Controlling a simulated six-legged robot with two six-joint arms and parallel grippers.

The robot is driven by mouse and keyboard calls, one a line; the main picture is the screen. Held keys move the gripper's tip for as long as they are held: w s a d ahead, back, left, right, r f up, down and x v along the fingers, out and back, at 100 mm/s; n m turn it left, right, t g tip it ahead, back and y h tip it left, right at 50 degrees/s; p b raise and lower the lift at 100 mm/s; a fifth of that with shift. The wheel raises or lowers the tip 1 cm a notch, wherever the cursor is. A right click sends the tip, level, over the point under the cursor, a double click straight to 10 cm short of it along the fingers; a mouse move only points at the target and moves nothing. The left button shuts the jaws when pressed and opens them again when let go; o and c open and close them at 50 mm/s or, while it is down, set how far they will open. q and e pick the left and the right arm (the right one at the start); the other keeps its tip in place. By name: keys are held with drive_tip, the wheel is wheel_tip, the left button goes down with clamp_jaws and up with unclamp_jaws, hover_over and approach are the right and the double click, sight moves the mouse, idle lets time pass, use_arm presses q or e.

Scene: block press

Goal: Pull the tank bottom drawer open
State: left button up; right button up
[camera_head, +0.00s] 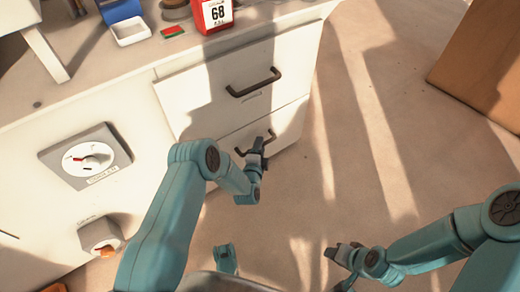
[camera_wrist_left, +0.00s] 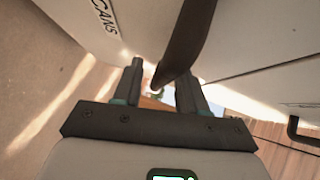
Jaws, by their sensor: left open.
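The bottom drawer (camera_head: 287,122) is a white front low in the white cabinet and looks shut. It has a dark bar handle (camera_head: 240,152), partly hidden by my left gripper (camera_head: 264,140). In the left wrist view the dark handle (camera_wrist_left: 187,42) comes down from the top to between the open fingers of my left gripper (camera_wrist_left: 160,82). The fingers are on both sides of its lower end; I cannot tell whether they touch it.
The top drawer (camera_head: 205,100) with its dark handle (camera_head: 254,83) is shut above. A dial panel (camera_head: 85,157) and a knob box (camera_head: 100,235) are on the cabinet front. Floor (camera_head: 350,120) right of the drawers is clear.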

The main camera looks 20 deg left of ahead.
use_arm(q)
drive_tip(key=shift+w, duration=0.5)
clamp_jaws()
drive_tip(key=shift+s, duration=0.1)
